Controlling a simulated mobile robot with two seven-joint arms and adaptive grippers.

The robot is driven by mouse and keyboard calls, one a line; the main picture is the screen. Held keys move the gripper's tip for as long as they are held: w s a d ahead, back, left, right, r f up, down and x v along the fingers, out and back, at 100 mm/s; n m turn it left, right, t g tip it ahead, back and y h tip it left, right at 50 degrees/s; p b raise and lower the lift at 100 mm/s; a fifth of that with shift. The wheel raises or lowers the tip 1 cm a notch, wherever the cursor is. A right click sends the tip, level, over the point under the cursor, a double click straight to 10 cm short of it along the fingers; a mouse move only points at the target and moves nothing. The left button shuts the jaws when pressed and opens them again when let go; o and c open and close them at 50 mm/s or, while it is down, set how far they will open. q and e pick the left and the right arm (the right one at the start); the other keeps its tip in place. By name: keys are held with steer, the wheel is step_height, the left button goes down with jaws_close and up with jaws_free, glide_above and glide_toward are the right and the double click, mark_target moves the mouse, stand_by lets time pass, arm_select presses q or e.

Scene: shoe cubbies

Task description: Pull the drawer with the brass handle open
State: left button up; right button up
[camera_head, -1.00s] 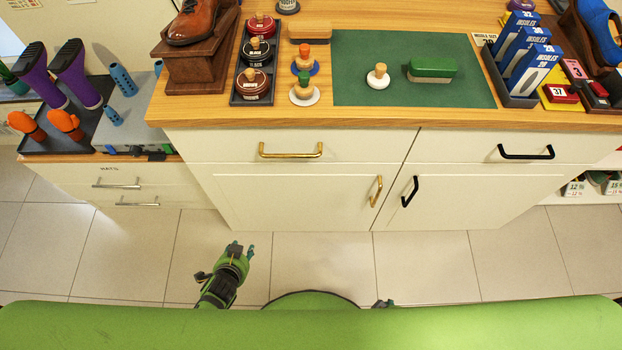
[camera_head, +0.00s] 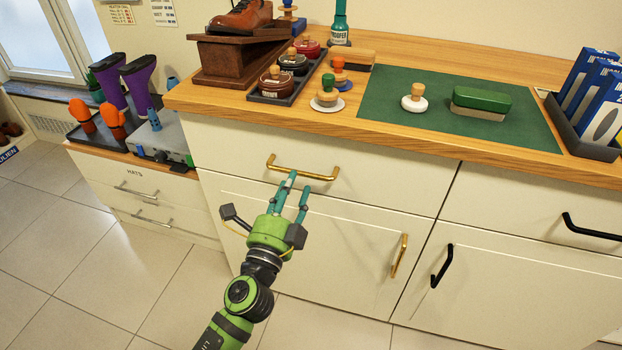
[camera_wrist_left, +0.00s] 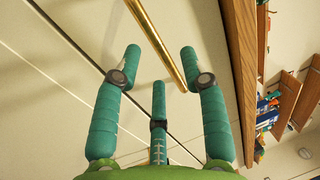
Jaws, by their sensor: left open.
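The brass handle (camera_head: 302,168) is a horizontal bar on the upper left drawer (camera_head: 380,180) of the cream cabinet. The drawer front looks flush with the cabinet. My left gripper (camera_head: 298,184) is in front of the drawer, its teal fingers pointing up at the handle, just below or at the bar. In the left wrist view the brass handle (camera_wrist_left: 158,45) runs slantwise between the spread fingertips of my left gripper (camera_wrist_left: 160,65). The fingers are open and do not clasp the bar. Whether one touches it I cannot tell. My right gripper is not in view.
A vertical brass handle (camera_head: 399,256) is on the door below. Black handles (camera_head: 598,229) are on the right-hand drawer and door. The wooden countertop (camera_head: 330,115) overhangs the drawer and carries polish tins, brushes and a green mat (camera_head: 385,105). A low drawer unit (camera_head: 130,180) stands left.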

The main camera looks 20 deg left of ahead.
mark_target(299, 174)
arm_select(q)
steer(key=shift+w+d+r, duration=0.1)
steer(key=shift+w+r, duration=0.1)
steer(key=shift+w, duration=0.95)
steer(key=shift+w+r, duration=0.2)
steer(key=shift+w, duration=0.9)
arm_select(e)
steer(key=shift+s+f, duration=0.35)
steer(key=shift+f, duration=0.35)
arm_select(q)
jaws_close()
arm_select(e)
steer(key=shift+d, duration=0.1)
arm_select(q)
steer(key=shift+s, duration=0.1)
